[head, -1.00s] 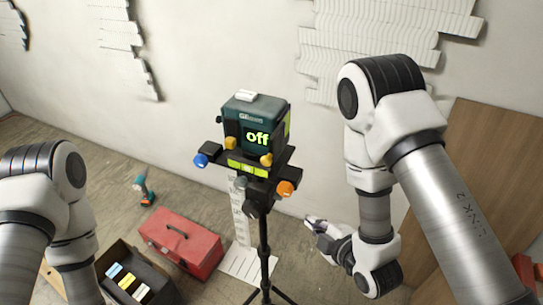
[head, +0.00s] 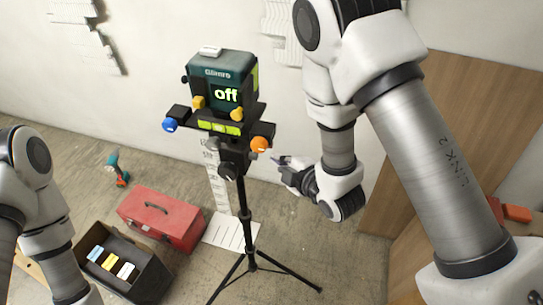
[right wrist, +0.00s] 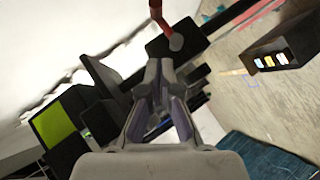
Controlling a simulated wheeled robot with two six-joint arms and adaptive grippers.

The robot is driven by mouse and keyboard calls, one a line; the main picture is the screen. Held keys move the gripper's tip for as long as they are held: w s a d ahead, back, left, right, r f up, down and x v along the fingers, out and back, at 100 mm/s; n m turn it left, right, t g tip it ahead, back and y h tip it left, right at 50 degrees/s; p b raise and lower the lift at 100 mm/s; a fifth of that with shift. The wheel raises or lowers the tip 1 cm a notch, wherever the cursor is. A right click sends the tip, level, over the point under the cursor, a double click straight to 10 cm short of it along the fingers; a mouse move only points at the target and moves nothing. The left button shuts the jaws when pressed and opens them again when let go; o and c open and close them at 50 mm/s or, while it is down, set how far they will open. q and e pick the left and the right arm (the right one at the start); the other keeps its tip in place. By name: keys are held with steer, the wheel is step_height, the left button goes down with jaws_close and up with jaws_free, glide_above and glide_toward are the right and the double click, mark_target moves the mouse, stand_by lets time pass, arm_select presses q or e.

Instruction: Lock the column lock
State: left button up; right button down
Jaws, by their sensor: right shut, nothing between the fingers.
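A dark column head (head: 232,165) is below the platform; I cannot tell which part is the column lock. My right gripper (head: 276,160) is shut and empty, just right of the column and below the orange knob. In the right wrist view its fingertips (right wrist: 160,72) point at black tripod parts, close to a red lever (right wrist: 158,15); contact is unclear.
A red toolbox (head: 162,217), an open black bin (head: 125,268) and a teal drill (head: 117,170) are on the floor at left. A wooden panel (head: 450,130) leans at the right wall. Tripod legs (head: 290,275) spread at the bottom.

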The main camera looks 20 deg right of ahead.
arm_select(q)
step_height(320, 180, up, 4)
steer(key=p, duration=0.3)
steer(key=shift+w+r, duration=0.1)
steer(key=shift+w, duration=0.05)
arm_select(e)
steer(key=w+f, duration=0.4)
steer(key=w, duration=0.4)
steer(key=shift+d, duration=0.3)
steer(key=shift+s, duration=0.1)
arm_select(q)
steer(key=shift+d, duration=0.1)
